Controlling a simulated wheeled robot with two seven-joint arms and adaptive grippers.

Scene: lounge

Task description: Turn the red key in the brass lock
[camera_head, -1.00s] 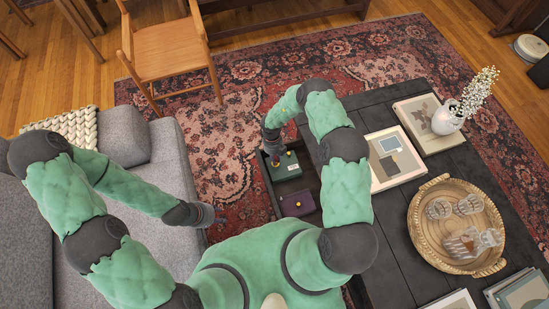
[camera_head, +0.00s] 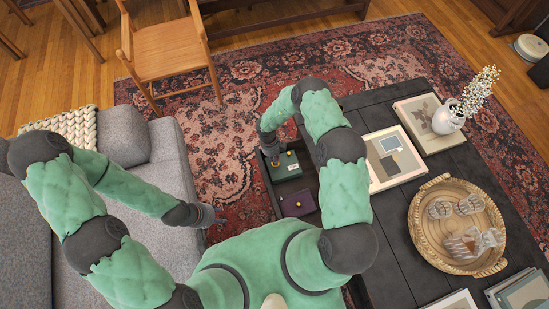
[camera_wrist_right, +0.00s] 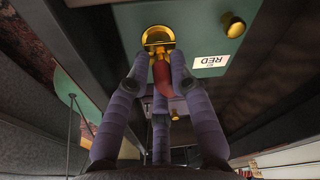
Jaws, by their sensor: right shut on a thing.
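The brass lock (camera_wrist_right: 158,36) sits on the green box (camera_wrist_right: 218,30), next to a white label reading RED. The red key (camera_wrist_right: 162,80) is at the lock, its red handle between the fingers of my right gripper (camera_wrist_right: 160,66), which is shut on it. The tip of the key is partly hidden by the fingers. In the head view, my right gripper (camera_head: 271,152) reaches down at the green box (camera_head: 287,168), and the key is too small to make out. My left gripper (camera_head: 212,216) is away by the sofa; its fingers are too unclear to read.
A brass knob (camera_wrist_right: 233,24) stands beside the lock. A purple box (camera_head: 298,204) lies near the green one, beside the dark table (camera_head: 385,225). The table bears books (camera_head: 394,160), a white vase (camera_head: 446,119) and a wicker tray (camera_head: 420,232). A grey sofa (camera_head: 168,150) is at left.

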